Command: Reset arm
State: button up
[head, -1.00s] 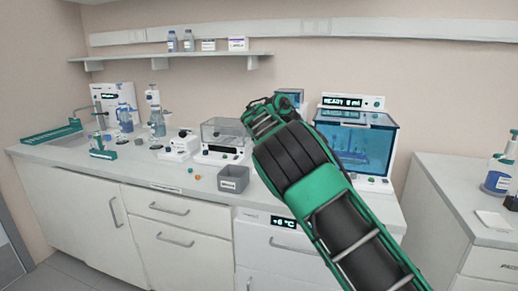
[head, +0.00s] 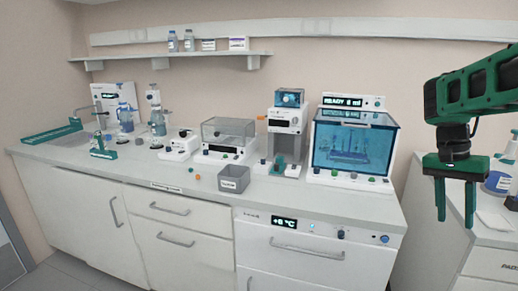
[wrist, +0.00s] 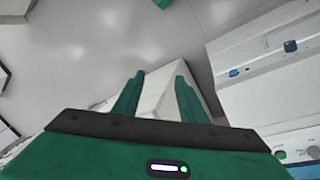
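My gripper (head: 455,205) hangs at the right of the head view with its two green fingers pointing down. The fingers are apart with nothing between them. It is in front of the right-hand counter, clear of the bench. In the wrist view my gripper (wrist: 160,92) shows the same two fingers spread and empty, with floor and a white cabinet edge beyond them.
The long bench (head: 120,172) carries a grey bin (head: 233,180), a clear-lidded device (head: 228,133) and a blue-windowed machine reading "READY" (head: 352,145). The floor (head: 75,272) at lower left is free.

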jog(key=s+a+f+n+t+y, duration=0.1)
jog(key=s+a+f+n, duration=0.1)
jog(key=s, duration=0.9)
jog(key=s+a+f+n+t+y, duration=0.1)
jog(key=s+a+f+n, duration=0.2)
jog(key=s, duration=0.8)
notch_tip(320, 180, down, 2)
jog(key=a, duration=0.2)
jog(key=shift+s+a, duration=0.3)
jog(key=shift+a, duration=0.05)
jog(key=shift+w+f, duration=0.3)
jog(key=shift+w, duration=0.3)
jog(key=shift+d, duration=0.1)
